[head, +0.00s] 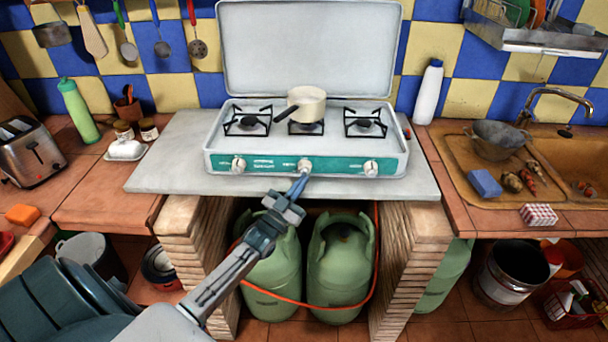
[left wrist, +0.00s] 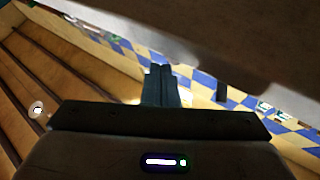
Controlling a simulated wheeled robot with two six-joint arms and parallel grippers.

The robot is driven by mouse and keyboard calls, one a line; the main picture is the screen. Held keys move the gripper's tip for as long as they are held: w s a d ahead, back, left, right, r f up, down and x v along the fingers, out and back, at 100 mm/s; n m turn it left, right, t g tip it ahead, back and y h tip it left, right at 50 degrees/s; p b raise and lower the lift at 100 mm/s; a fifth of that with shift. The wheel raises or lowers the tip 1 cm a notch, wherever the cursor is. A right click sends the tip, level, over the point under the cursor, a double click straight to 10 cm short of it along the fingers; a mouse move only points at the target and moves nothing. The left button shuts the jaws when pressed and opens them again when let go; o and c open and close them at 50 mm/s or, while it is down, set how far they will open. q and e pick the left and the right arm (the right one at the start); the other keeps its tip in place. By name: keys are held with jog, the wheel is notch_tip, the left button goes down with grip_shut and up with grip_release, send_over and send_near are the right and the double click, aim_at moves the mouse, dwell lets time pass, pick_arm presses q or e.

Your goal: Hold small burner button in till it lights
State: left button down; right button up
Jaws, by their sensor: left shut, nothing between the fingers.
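The white three-burner stove (head: 219,148) stands on a grey slab with its lid up. Its teal front panel carries a left knob (head: 238,165), a middle knob (head: 304,165) and a right knob (head: 371,168). No flame shows on the left burner (head: 247,122) or right burner (head: 365,123); the middle one is mostly hidden under a cream saucepan (head: 308,104). My left gripper (head: 300,184) is shut and empty, its tips at or just below the middle knob; I cannot tell whether they touch. Its closed fingers show in the left wrist view (left wrist: 160,86). My right gripper is out of view.
The grey slab (head: 165,170) juts out over brick pillars (head: 415,235) and green gas bottles (head: 340,255) with an orange hose. A white bottle (head: 428,92) stands right of the stove, a toaster (head: 32,155) far left. The slab's front left is bare.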

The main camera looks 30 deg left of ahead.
pick_arm(q)
jog(key=shift+w+a, duration=0.15)
jog(key=shift+w, duration=0.05)
dwell(0.4)
jog(key=shift+w+b, duration=0.15)
jog(key=shift+b, duration=0.15)
dwell(0.3)
dwell(0.9)
dwell(0.6)
jog(key=shift+s+d+p, duration=0.35)
jog(key=shift+s+p, duration=0.1)
jog(key=shift+s, duration=0.3)
